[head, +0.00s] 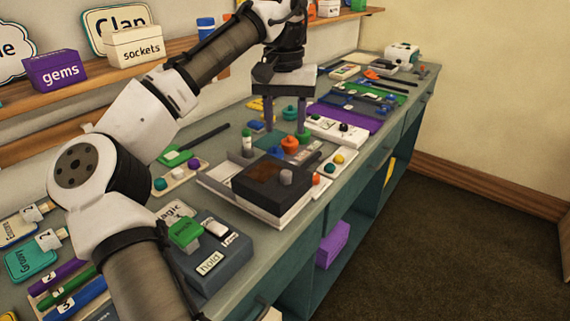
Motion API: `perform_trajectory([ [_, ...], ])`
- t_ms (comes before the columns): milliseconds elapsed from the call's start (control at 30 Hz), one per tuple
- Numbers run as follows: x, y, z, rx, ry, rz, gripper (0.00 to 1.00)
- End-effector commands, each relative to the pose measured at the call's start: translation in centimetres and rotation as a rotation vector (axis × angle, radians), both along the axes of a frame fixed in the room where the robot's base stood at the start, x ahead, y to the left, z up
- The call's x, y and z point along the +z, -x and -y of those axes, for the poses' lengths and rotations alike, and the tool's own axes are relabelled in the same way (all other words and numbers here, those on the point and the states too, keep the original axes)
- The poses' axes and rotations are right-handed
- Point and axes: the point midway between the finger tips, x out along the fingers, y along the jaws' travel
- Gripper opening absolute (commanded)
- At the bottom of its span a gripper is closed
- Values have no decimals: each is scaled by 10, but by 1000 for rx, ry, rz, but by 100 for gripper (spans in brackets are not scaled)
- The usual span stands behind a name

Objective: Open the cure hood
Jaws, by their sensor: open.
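What looks like the cure hood (262,182) is a dark, low box lid with a brownish window and a grey knob (286,177) on its top near the front right. It lies flat over a white base (284,218) on the bench and looks closed. My gripper (287,128) is open, pointing down with its two fingers apart. In the picture it is above and beyond the hood, over small coloured knobs. I cannot tell whether the fingertips touch anything there.
An orange knob (289,144) and a green knob (290,114) are near the fingers. A dark grey box marked "hold" (212,262) stands nearer on the bench. A purple board (344,116) lies farther back. Shelves with labelled boxes line the wall. The floor at right is clear.

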Motion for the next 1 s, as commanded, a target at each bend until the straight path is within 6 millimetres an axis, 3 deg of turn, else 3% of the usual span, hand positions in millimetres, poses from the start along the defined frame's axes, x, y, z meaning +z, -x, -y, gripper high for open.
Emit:
perform_trajectory([
  [300,-68,1,0,0,-1,-2,45],
  [500,-100,0,2,-1,0,0,45],
  [700,-114,0,2,-1,1,1,45],
  [1000,-115,0,2,-1,2,2,42],
])
